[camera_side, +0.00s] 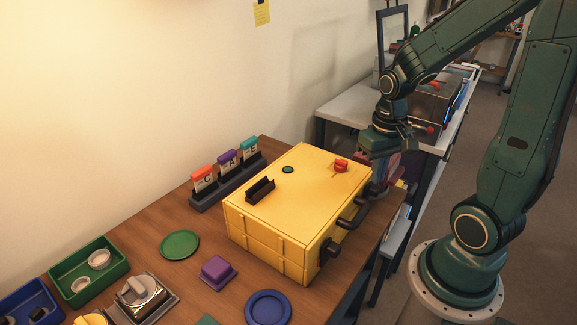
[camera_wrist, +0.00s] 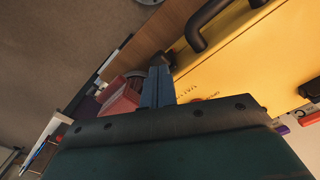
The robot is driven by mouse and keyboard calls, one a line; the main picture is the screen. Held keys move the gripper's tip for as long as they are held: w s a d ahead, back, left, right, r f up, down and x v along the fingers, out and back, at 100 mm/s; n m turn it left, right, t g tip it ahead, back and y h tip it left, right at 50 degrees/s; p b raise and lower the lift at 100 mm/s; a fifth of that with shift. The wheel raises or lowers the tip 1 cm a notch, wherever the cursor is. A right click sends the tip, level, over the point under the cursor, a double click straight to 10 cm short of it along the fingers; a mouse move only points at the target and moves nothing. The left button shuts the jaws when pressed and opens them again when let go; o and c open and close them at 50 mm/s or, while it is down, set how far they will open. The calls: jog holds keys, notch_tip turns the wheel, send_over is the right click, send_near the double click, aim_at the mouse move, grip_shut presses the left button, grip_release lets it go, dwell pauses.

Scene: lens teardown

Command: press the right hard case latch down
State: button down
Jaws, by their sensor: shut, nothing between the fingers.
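The yellow hard case (camera_side: 290,215) lies closed on the wooden table, its black handle (camera_side: 354,214) on the side facing my base. The left latch (camera_side: 329,248) is a black block near the handle's near end. In the wrist view, the right latch (camera_wrist: 163,58) is a dark piece at the case's edge, beyond the handle (camera_wrist: 203,28). My gripper (camera_wrist: 159,72) is shut and empty, its fingertips right at that latch and partly covering it. I cannot tell whether they touch. In the side view, my gripper (camera_side: 372,178) points down at the case's far right corner.
A red piece (camera_side: 341,165) and a black holder (camera_side: 260,189) sit on the lid. A rack of coloured cards (camera_side: 228,175) stands behind the case. A reddish box (camera_wrist: 123,98) is close beside my fingers. A purple block (camera_side: 217,271) and trays lie at left.

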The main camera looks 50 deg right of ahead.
aim_at(374, 189)
notch_tip(374, 189, up, 7)
dwell(1.3)
jog(key=s+a+r+n+t, duration=0.3)
jog(key=a+r+n+t, duration=0.2)
jog(key=a, duration=0.5)
jog(key=shift+s+a+r+n+t, duration=0.3)
jog(key=shift+r+n, duration=0.2)
jog(key=shift+r, duration=0.7)
jog(key=shift+d, duration=0.1)
